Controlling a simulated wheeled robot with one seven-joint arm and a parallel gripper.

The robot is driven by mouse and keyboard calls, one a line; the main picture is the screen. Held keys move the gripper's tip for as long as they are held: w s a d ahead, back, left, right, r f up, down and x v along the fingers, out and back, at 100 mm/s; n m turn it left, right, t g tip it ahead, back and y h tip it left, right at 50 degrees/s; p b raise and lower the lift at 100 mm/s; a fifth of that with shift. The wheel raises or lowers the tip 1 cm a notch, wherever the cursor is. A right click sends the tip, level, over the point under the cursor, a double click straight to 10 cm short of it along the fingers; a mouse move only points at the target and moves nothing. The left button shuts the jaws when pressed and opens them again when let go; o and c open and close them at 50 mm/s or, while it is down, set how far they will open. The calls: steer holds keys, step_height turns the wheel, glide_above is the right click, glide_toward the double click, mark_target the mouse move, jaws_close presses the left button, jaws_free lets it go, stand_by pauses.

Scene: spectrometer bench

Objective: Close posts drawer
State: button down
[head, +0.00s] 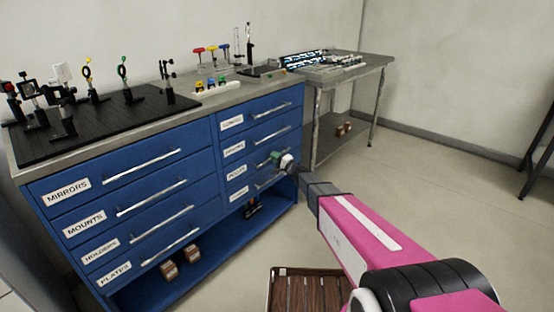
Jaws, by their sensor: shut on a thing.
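The posts drawer (237,172) seems to be the third one down in the right column of the blue cabinet; its label is small and blurred. My gripper (281,160) is at the right part of this drawer's front, shut at its bar handle, which it mostly hides. A small green part shows at the gripper's tip. The drawer front looks nearly in line with its neighbours, but I cannot tell whether a small gap is left.
The other drawers, such as the mirrors drawer (68,191), look shut, with bar handles standing out. A black breadboard (120,118) with optics is on top. A grey side table (368,66) stands behind right. A slatted brown crate (305,290) is on the floor, which is clear to the right.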

steer(key=shift+w+a, duration=0.15)
steer(key=c, duration=1.2)
jaws_free()
steer(key=shift+a, duration=0.1)
steer(key=v, duration=1)
steer(key=shift+s+d, duration=0.25)
steer(key=shift+d, duration=0.05)
steer(key=shift+f, duration=0.15)
